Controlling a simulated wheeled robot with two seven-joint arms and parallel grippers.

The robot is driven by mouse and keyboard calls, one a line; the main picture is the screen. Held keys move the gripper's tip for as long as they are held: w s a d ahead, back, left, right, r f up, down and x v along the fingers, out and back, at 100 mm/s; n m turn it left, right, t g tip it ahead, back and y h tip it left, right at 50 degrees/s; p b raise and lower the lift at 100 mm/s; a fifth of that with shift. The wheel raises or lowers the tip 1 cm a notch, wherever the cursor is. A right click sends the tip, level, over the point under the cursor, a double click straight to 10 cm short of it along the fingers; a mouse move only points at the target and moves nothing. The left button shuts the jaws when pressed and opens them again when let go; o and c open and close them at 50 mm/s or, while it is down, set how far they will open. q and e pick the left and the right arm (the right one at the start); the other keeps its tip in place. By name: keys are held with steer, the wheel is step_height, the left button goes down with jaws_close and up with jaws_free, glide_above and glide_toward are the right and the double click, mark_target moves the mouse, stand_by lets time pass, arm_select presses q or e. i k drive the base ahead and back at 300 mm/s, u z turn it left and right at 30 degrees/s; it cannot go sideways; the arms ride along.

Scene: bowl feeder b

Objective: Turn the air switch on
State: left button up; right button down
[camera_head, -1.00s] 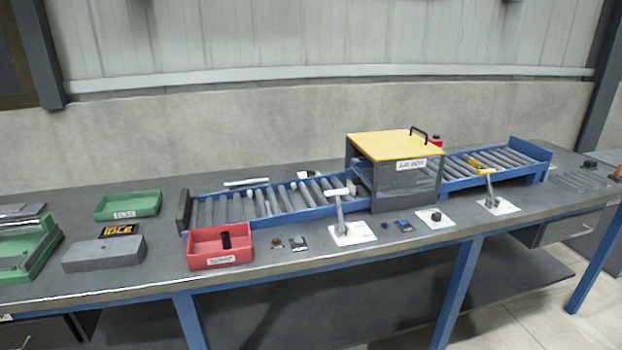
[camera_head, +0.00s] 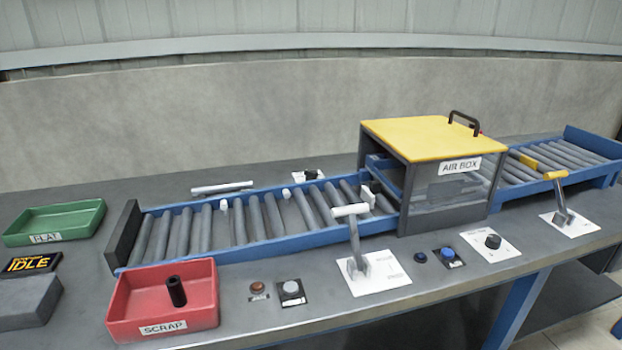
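A grey box with a yellow lid, the AIR BOX (camera_head: 433,137), stands over the roller conveyor. A black knob (camera_head: 492,241) on a white plate is in front of it to the right; its label is too small to read. Left of the knob are a blue button (camera_head: 447,254) on a black plate and a small dark blue button (camera_head: 420,257). Another small dark control (camera_head: 309,175) on a white plate is behind the conveyor. I cannot tell which control is the air switch or its setting. Neither gripper is in view.
A white-handled lever (camera_head: 353,240) and a yellow-handled lever (camera_head: 560,198) stand up from the front of the bench. The red SCRAP tray (camera_head: 204,318) holds a black cylinder. A green tray (camera_head: 20,238) and an IDLE display (camera_head: 30,263) are at left.

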mark_target(310, 175)
steer(key=z, duration=1.7)
steer(key=i, duration=1.2)
steer(key=u, duration=1.35)
